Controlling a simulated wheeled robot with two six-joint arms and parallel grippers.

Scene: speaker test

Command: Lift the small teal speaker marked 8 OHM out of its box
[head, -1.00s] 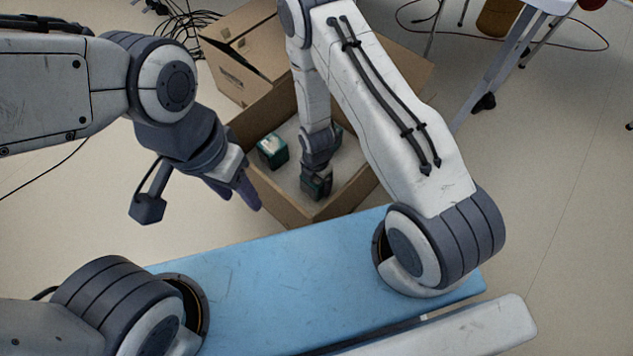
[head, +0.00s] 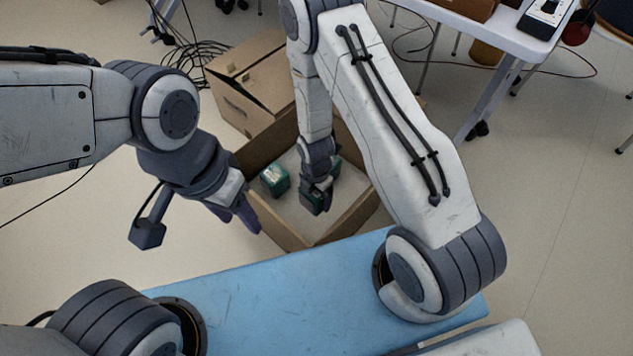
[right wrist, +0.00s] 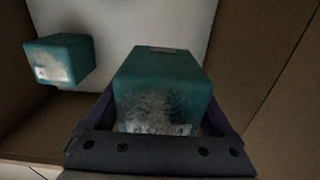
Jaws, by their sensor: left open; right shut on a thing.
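The open cardboard box (head: 358,218) stands on the floor beyond my blue base. My right gripper (head: 316,198) reaches down into it, shut on a teal speaker (right wrist: 162,82), which also shows in the head view (head: 310,203). Its marking cannot be read, and I cannot tell how far it is above the box floor. A second teal speaker (head: 275,180) with a pale face sits to its left in the box; it also shows in the right wrist view (right wrist: 58,58). A third teal thing (head: 336,165) is mostly hidden behind my right gripper. My left gripper (head: 243,214) is open and empty beside the box's left wall.
A white table (head: 510,35) on castors stands at the back right. The floor at right (head: 560,220) is clear.

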